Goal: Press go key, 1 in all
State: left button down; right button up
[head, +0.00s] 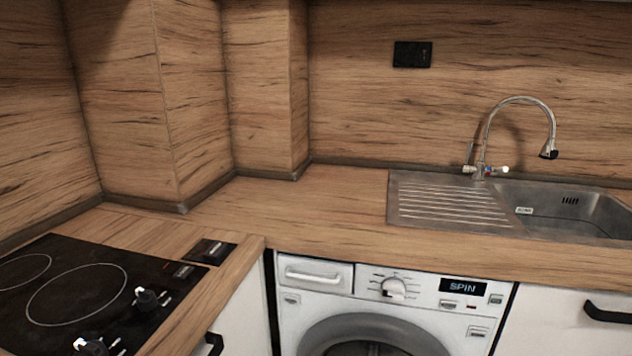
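A white washing machine (318,309) stands under the counter at lower centre in the head view. Its panel has a round dial (394,288) and a dark display (463,287) that reads "SPIN". Small keys sit below and beside the display: a wide one (451,304), one with a red mark (471,305), one at the right edge (496,299) and one lower down (479,332). Their labels are too small to read, so I cannot tell which is the go key. Neither of my grippers is in view.
A wooden worktop (310,215) runs above the machine. A steel sink (440,205) with a tap (486,140) is at right. A black hob (70,280) with knobs (147,299) is at lower left. A white cabinet door with a black handle (606,313) stands right of the machine.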

aim_at(495, 299)
jog(key=z, duration=0.35)
jog(key=k+l+z, duration=0.1)
jog(key=z, duration=0.25)
jog(key=l+z, duration=0.15)
jog(key=z, duration=0.15)
